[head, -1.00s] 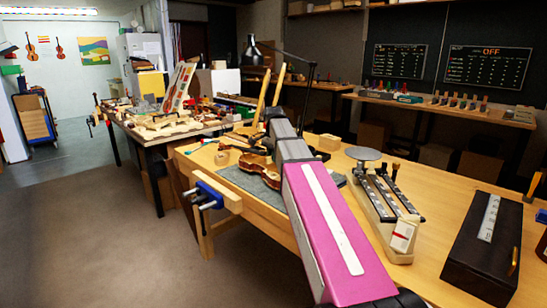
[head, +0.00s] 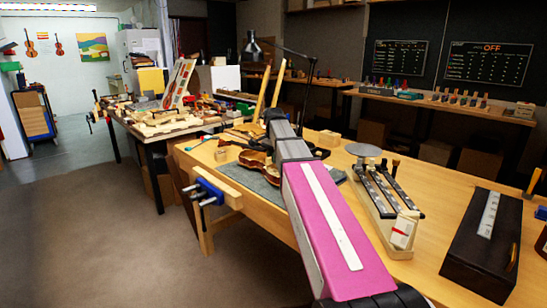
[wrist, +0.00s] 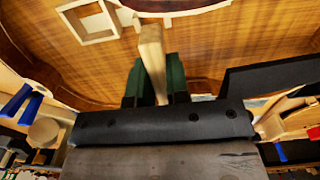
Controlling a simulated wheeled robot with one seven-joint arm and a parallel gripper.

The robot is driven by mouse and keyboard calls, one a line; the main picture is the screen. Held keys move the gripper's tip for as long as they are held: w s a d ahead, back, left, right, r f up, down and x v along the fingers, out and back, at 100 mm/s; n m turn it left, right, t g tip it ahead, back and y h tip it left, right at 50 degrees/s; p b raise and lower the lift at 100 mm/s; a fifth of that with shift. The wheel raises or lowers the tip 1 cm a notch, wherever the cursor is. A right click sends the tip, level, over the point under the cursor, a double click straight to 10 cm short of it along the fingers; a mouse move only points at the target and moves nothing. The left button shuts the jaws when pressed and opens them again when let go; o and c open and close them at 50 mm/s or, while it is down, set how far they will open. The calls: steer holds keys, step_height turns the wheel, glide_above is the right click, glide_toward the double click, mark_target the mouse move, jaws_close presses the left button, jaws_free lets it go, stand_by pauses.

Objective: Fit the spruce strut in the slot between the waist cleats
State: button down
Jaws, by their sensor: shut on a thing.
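My gripper (wrist: 153,68) has dark green fingers shut on the pale spruce strut (wrist: 151,45). The strut stands out past the fingertips, slightly tilted, over the brown, wood-grained violin body (wrist: 225,50). In the wrist view its far end is near a pale-edged dark piece (wrist: 172,6) at the top edge. I cannot tell whether they touch. The waist cleats and their slot cannot be made out for certain. In the head view the violin body (head: 256,163) lies on the bench, partly behind my arm, which hides the gripper and strut.
A pale square wooden frame (wrist: 88,22) lies on the violin body, left of the strut. The bench (head: 400,268) bears a grey mat (head: 262,187), a rack of dark bars (head: 385,200) and a dark box (head: 483,245). A blue vise (head: 208,190) sits at the front edge.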

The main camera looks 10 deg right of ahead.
steer(key=shift+f, duration=1.15)
steer(key=c, duration=0.7)
jaws_free()
steer(key=shift+r, duration=0.1)
steer(key=shift+r, duration=2.9)
steer(key=shift+s, duration=0.1)
